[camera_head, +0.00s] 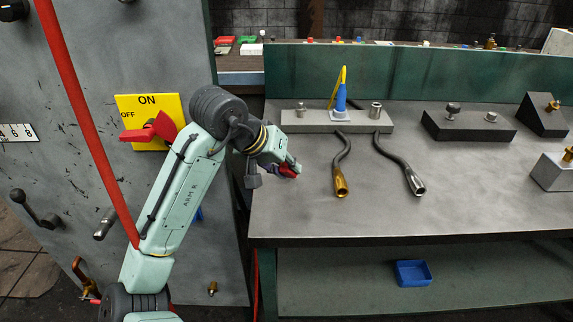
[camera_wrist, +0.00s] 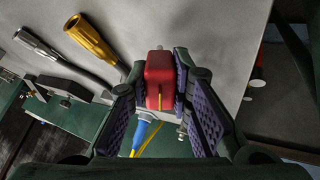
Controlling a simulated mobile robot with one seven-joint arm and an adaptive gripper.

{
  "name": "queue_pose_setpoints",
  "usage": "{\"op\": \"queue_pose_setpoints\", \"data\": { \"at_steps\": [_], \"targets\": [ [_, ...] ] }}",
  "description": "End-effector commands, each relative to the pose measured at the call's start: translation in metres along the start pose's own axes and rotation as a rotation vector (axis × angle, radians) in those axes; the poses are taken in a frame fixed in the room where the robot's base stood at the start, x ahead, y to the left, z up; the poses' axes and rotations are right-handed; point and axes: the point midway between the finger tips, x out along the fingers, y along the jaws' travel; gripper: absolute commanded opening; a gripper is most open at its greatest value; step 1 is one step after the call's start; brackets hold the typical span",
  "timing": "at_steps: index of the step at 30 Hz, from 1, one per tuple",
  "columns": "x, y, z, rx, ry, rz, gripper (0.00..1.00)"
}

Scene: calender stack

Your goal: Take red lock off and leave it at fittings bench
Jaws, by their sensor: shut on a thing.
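The red lock (camera_wrist: 158,75) is between the two finger pads of my gripper (camera_wrist: 165,90) in the wrist view, and the fingers are shut on it. In the head view the red lock (camera_head: 288,171) shows at the tip of my gripper (camera_head: 290,167), over the left part of the grey fittings bench (camera_head: 300,215). I cannot tell whether the lock touches the bench top. The yellow ON/OFF plate (camera_head: 172,104) on the grey panel at left carries a red switch handle (camera_head: 150,130), with no lock visible on it; my arm stands partly in front of the panel.
Two hoses, one brass-ended (camera_head: 341,186) and one steel-ended (camera_head: 416,184), lie on the bench. A grey block (camera_head: 320,124) behind them bears a blue and yellow item (camera_head: 340,100) and fittings. Dark blocks (camera_head: 468,126) stand at right. The front middle of the bench is clear.

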Motion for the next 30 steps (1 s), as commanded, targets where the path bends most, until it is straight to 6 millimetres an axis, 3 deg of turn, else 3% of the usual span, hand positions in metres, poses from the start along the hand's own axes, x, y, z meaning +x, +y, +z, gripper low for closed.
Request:
{"op": "queue_pose_setpoints", "data": {
  "at_steps": [24,25,30],
  "targets": [
    [0.0086,-0.0031,0.006,0.0,0.0,0.001,0.0],
    [0.0086,-0.0032,0.006,0.0,0.0,0.001,0.21],
    [0.0086,-0.0032,0.006,0.0,0.0,0.0,0.33]
  ]
}}
